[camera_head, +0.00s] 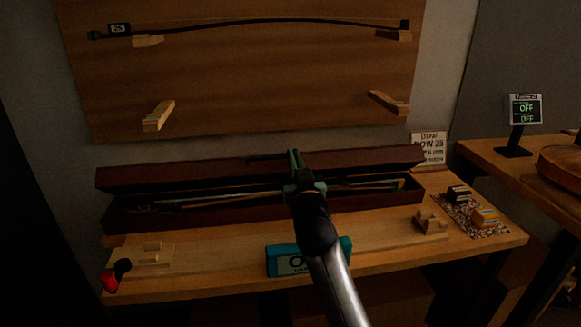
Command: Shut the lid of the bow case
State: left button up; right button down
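The bow case (250,212) is a long, low, dark brown box on the wooden bench. Its lid (180,177) stands raised along the back, so the case is open. A bow (370,186) and other thin, pale and greenish lengths show inside. My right gripper (294,158) reaches across the middle of the case from the front, with its fingertips at the lid's upper edge. Its fingers look close together, but I cannot tell whether they are shut or touch the lid. My arm hides the middle of the case. My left gripper is not in view.
A bow (255,22) rests on pegs on the wall board above. A teal block with a label (284,261) sits at the bench's front edge. A red item (109,283) is at the front left. Small blocks (484,217) and a sign (428,148) are at the right.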

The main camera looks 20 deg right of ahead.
jog(key=shift+s+f+b, duration=0.2)
jog(key=shift+f+b, duration=0.2)
jog(key=shift+f, duration=0.3)
jog(key=shift+r, duration=0.1)
